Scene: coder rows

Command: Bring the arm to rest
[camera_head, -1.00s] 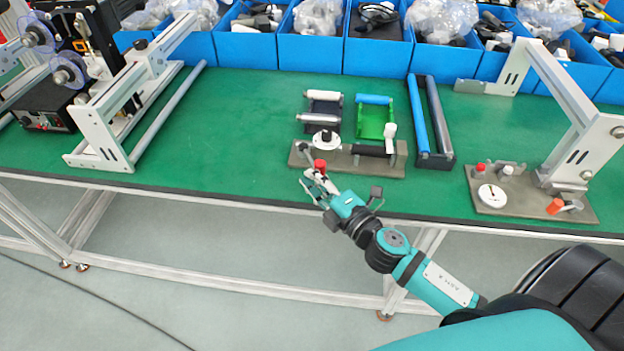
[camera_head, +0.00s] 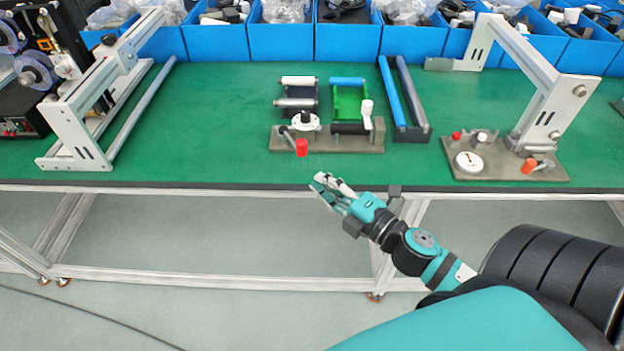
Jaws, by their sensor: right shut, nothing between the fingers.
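My right gripper (camera_head: 328,187) is shut and empty in the head view. It shows over the front edge of the green table (camera_head: 215,140), in front of a fixture (camera_head: 345,144) with a red knob (camera_head: 301,147). A gap shows between the fingertips and the red knob. My right arm reaches in from the lower right. My left gripper is not in view.
A second fixture (camera_head: 497,163) with a white dial and an orange knob stands at the right, beside a grey angled frame (camera_head: 545,110). A machine with a white frame (camera_head: 75,130) stands at the left. Blue bins (camera_head: 282,42) line the back.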

